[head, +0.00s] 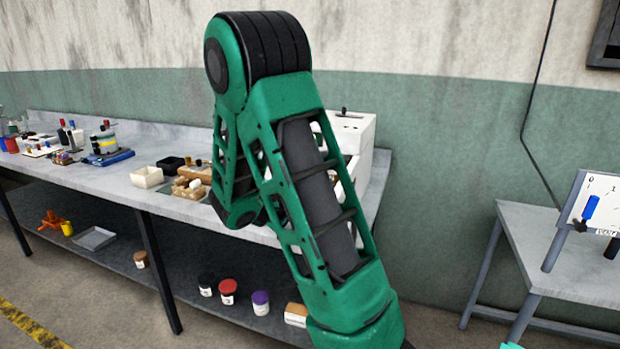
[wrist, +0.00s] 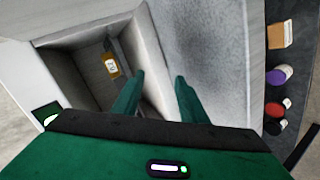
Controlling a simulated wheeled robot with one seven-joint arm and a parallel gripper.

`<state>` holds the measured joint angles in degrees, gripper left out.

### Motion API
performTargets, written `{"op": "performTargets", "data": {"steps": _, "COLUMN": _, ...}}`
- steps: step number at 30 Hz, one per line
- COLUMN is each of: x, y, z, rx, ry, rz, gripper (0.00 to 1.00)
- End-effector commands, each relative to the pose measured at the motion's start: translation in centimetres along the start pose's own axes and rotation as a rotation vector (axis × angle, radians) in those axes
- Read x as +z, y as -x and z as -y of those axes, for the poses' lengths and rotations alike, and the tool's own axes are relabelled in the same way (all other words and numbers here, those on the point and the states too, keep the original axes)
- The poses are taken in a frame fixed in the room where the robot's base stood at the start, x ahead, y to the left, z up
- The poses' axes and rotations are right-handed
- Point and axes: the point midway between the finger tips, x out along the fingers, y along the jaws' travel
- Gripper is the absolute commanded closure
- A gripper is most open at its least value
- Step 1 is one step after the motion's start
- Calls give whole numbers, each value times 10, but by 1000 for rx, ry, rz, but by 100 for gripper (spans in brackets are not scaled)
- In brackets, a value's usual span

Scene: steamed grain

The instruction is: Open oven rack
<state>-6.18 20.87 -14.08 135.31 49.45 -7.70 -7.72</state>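The white oven (head: 352,128) stands on the right end of the workbench in the head view, largely hidden behind my green arm. In the wrist view, a grey box-shaped compartment of it, which I take to be the rack (wrist: 68,66), is seen from above with its inside showing. A small container with an orange and white label (wrist: 111,65) is inside it. My gripper (wrist: 158,76) has its two green fingers apart, one on each side of the compartment's right wall edge. I cannot tell whether they touch it. In the head view my gripper is hidden.
The workbench (head: 130,186) holds a white tray (head: 147,177), bottles and small boxes to the left. Its lower shelf holds jars, including a red one (head: 228,291) and a purple one (head: 261,302). A side table (head: 555,245) stands at the right, with a floor gap between.

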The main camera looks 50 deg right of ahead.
Motion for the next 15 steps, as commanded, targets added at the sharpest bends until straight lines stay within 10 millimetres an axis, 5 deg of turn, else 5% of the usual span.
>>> {"op": "performTargets", "data": {"steps": 6, "x": -25, "y": -31, "z": -29, "rx": 273, "ry": 227, "rz": -83, "gripper": 61}}
{"op": "performTargets", "data": {"steps": 15, "x": -54, "y": -36, "z": -41, "rx": 455, "ry": 418, "rz": -162, "gripper": 61}}
